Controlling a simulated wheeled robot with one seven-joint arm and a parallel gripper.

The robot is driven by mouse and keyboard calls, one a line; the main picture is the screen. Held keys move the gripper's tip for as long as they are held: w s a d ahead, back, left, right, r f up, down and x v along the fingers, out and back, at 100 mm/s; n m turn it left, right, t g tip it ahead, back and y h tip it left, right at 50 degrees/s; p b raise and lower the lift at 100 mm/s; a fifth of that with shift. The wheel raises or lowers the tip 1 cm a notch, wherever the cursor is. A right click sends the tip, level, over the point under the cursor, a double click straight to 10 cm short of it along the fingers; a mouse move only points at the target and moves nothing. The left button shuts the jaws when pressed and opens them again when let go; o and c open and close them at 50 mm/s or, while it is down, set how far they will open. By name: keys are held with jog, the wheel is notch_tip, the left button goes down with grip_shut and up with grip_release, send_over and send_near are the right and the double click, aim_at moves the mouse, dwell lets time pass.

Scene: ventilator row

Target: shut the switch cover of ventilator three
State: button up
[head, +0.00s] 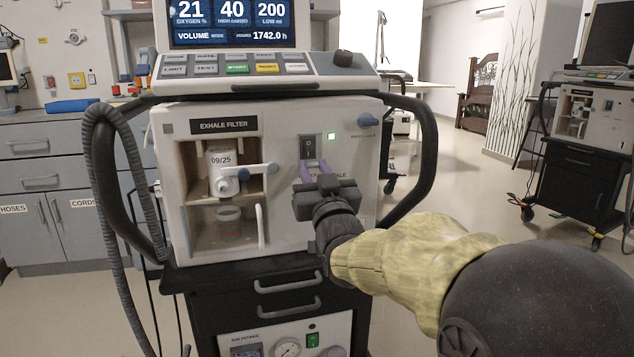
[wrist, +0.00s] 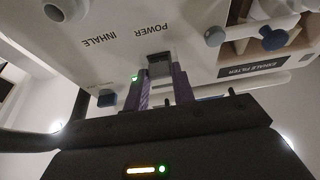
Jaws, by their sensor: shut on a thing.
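The ventilator (head: 280,125) in front of me has a power switch (head: 309,146) on the right of its front panel, beside a lit green lamp. No number for this ventilator is readable. My gripper (head: 314,170) is at the panel just below the switch, its purple fingers pointing at it. In the wrist view, the fingers of my gripper (wrist: 162,90) stand on both sides of the small grey switch cover (wrist: 159,68) under the POWER label and are shut on it. The fingers and gripper body hide part of the cover, so I cannot tell its angle.
Left of the switch is the open exhale filter bay (head: 228,205) with a filter dated 09/25. A blue knob (head: 369,121) sits to the upper right. Black side rails and a grey hose (head: 100,190) flank the ventilator. Another ventilator (head: 590,115) stands at the far right.

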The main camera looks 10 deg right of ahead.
dwell(0.4)
jog(key=o, duration=1)
jog(key=shift+f, duration=0.15)
